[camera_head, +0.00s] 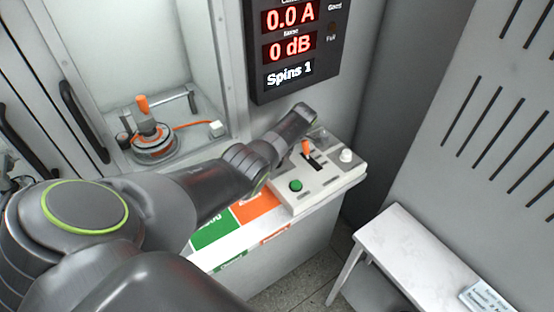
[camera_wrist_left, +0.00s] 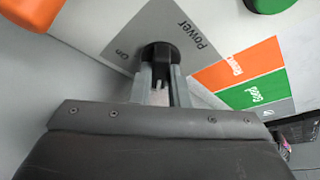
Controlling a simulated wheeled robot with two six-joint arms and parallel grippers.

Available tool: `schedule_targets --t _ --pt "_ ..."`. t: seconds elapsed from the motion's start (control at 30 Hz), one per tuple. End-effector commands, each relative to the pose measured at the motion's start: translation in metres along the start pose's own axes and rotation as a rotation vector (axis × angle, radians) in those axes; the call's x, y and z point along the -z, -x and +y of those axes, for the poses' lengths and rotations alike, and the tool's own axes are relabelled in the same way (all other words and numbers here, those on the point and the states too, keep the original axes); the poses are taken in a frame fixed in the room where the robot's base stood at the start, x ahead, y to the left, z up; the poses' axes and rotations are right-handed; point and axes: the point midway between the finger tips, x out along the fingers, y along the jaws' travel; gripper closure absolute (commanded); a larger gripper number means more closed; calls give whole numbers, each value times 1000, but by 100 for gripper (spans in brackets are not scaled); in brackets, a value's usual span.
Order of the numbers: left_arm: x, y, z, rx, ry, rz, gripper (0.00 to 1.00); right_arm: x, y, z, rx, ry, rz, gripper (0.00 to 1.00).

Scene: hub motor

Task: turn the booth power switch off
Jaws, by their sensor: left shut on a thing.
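The power switch (camera_wrist_left: 158,52) is a black knob on a grey plate marked "Power" and "On" in the left wrist view. The "On" mark is at the knob's left; no "Off" mark shows. My left gripper (camera_wrist_left: 159,76) is shut on the knob, one finger on each side. In the head view my left arm reaches over the control panel (camera_head: 325,185), and it hides the switch and the fingertips. I cannot tell from the knob which position it is set to. My right gripper is in neither view.
An orange lever (camera_head: 306,148), a green button (camera_head: 296,186) and a white knob (camera_head: 346,155) stand close by on the panel. The display (camera_head: 290,45) reads 0.0 A, 0 dB, Spins 1. A motor (camera_head: 153,143) sits in the booth. A white table (camera_head: 410,250) stands at right.

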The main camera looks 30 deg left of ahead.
Motion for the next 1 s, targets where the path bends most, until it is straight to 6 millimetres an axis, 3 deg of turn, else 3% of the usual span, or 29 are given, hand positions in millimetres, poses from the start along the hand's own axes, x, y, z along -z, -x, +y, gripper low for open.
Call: schedule_targets --t 0.73,0.77,0.8,0.9,1.0 --pt "0 0 0 35 83 -2 100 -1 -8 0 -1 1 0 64" --pt "0 0 0 35 83 -2 82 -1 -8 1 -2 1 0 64" --pt "0 0 0 34 83 -2 77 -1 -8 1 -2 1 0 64" --pt "0 0 0 34 82 -1 64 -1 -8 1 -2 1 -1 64" --pt "0 0 0 34 82 -1 63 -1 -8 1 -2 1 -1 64"
